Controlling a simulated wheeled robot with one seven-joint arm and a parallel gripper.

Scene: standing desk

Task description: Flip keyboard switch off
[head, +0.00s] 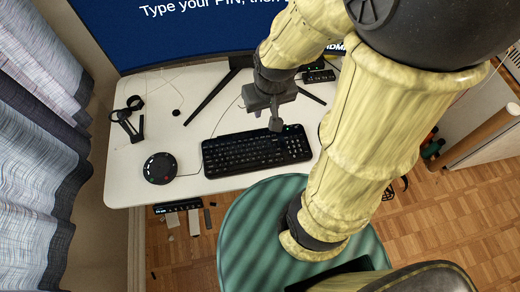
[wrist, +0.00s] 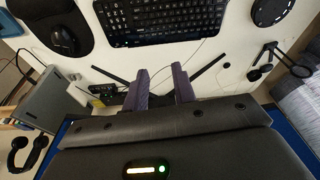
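A black keyboard (head: 240,155) lies on the white desk (head: 130,180), and it also shows at the top of the wrist view (wrist: 165,22). My gripper (head: 275,122) is above the keyboard's back edge, right of its middle, in the head view. In the wrist view, the two purple-grey fingers of my gripper (wrist: 160,72) stand apart with only desk visible between them. The fingers point toward the keyboard and appear clear of it. I cannot make out the keyboard's switch in either view. My gripper and arm hide part of the desk behind the keyboard.
A monitor (head: 170,25) stands at the back. A round black device (head: 160,168) and a black stand (head: 130,122) are on the left. A mouse (wrist: 64,40) on a dark pad shows in the wrist view. A green striped chair (head: 240,240) is in front.

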